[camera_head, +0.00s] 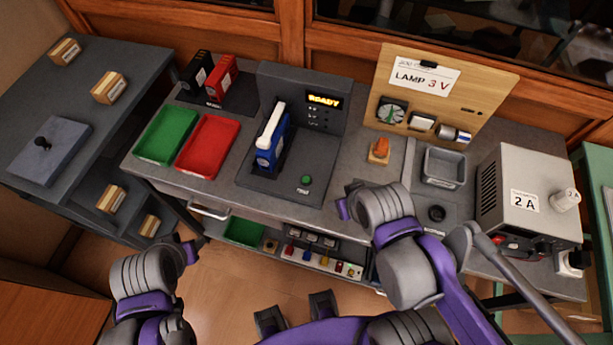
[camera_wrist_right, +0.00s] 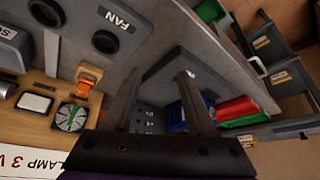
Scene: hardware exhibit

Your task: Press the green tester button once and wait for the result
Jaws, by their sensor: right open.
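The tester (camera_head: 330,130) is a dark grey unit on the bench, and its display (camera_head: 323,101) reads READY in yellow letters. A blue pack with a white top (camera_head: 271,140) stands upright in it. The round green button (camera_head: 306,180) is on the tester's front base, uncovered. My right gripper (camera_head: 345,207) is to the right of the button and apart from it. In the right wrist view, my right gripper (camera_wrist_right: 160,76) has its two fingers apart with nothing between them. My left gripper (camera_head: 190,244) is low at the left, in front of the bench; its jaws are unclear.
A green tray (camera_head: 166,135) and a red tray (camera_head: 207,146) lie left of the tester. A lamp board (camera_head: 440,95), a grey bin (camera_head: 444,167) and a power supply (camera_head: 525,190) stand to the right. A side shelf with small boxes is at left.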

